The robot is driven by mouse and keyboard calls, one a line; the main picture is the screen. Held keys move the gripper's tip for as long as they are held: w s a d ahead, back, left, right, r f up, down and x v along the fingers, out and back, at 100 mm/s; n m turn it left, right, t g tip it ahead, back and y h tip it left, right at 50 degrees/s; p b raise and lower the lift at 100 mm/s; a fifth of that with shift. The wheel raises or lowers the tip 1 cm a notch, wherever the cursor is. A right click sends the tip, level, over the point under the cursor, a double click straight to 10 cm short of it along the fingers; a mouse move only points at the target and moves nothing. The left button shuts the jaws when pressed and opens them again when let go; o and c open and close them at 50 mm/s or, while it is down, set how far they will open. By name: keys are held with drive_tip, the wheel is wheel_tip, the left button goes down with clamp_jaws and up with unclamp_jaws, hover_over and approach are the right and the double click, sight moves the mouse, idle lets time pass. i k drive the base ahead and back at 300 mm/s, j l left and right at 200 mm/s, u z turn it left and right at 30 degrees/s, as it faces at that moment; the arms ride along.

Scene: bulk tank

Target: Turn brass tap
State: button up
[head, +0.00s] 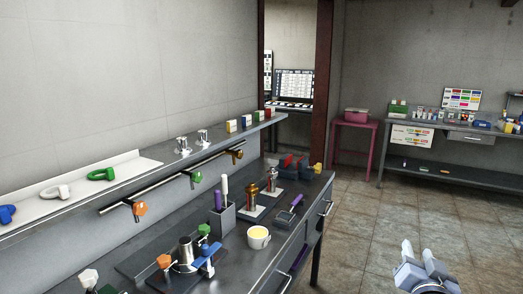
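A steel pipe (170,188) runs along the wall behind the bench. Its far end carries a small brass-coloured tap (237,154). Nearer along the pipe are a tap with a green knob (197,178) and one with an orange knob (140,208). Two brass-coloured upright fittings (252,197) (272,181) stand on pale pads on the bench; I cannot tell whether they are taps. My gripper (418,252) is at the bottom right, over the floor, far from the bench and pipe. Its two fingers are apart with nothing between them.
The dark bench (235,262) holds a cup of yellow liquid (258,237), a tool holder (222,220) and a metal jug (186,252). A shelf (160,175) runs above the pipe. A pink stand (356,128) and another table (440,127) stand behind. The tiled floor between is clear.

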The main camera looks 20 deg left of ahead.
sight(239, 154)
drive_tip(key=i+l+u, duration=0.1)
drive_tip(key=i+u, duration=0.3)
drive_tip(key=i, duration=0.15)
drive_tip(key=i+l+u, duration=0.8)
drive_tip(key=i, duration=0.2)
drive_tip(key=i+l+u, duration=0.4)
drive_tip(key=u, duration=0.2)
drive_tip(key=i+l+u, duration=0.1)
drive_tip(key=l+u, duration=0.2)
drive_tip(key=i+l+u, duration=0.1)
drive_tip(key=l+u, duration=0.15)
drive_tip(key=l, duration=0.2)
drive_tip(key=l+u, duration=0.3)
drive_tip(key=i+l, duration=0.05)
drive_tip(key=l, duration=0.05)
